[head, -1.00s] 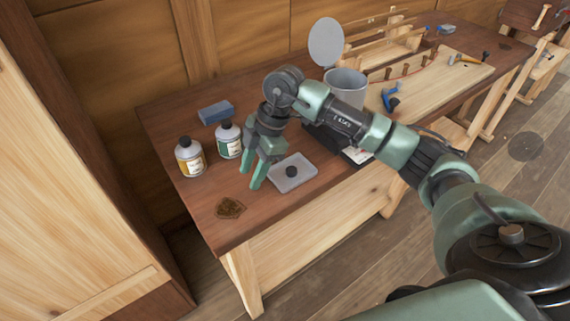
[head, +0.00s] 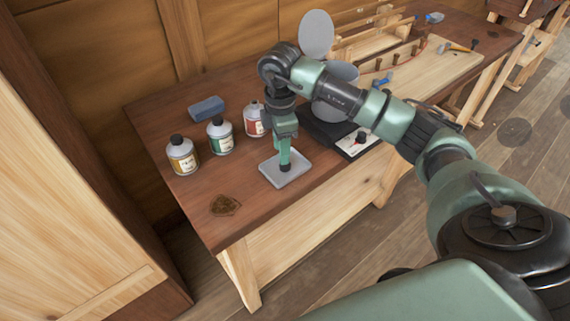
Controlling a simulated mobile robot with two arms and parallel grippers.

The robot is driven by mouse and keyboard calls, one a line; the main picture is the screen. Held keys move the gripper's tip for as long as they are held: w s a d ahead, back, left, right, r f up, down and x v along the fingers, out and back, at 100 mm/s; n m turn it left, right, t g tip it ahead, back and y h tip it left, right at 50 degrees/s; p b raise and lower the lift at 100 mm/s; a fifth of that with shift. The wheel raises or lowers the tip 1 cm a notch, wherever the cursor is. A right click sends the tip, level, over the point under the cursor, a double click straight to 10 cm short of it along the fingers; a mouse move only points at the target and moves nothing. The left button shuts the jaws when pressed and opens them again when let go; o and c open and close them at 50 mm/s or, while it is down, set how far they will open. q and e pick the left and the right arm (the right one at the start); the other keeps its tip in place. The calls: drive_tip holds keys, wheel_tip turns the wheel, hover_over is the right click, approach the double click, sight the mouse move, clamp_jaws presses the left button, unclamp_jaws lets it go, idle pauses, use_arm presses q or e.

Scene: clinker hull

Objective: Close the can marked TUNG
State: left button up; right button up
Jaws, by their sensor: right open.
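Three small cans with coloured labels stand at the left of the bench: one yellow (head: 183,158), one green (head: 220,139) and one red (head: 253,122). The yellow and green ones have black caps. The lettering is too small to read. A shallow grey tray (head: 269,175) lies in front of them with a small black cap (head: 286,169) in it. My right gripper (head: 286,164) points down over the tray at the cap, jaws open. My left gripper is out of view.
A blue block (head: 206,108) lies behind the cans. A brown stain (head: 224,205) marks the clear front-left bench.

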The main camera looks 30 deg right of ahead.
drive_tip(key=shift+f, duration=0.1)
drive_tip(key=shift+f+p, duration=0.3)
drive_tip(key=shift+f, duration=0.05)
drive_tip(key=f, duration=0.2)
drive_tip(key=f+p, duration=0.1)
drive_tip(key=shift+d+f, duration=0.3)
drive_tip(key=shift+f, duration=0.4)
clamp_jaws()
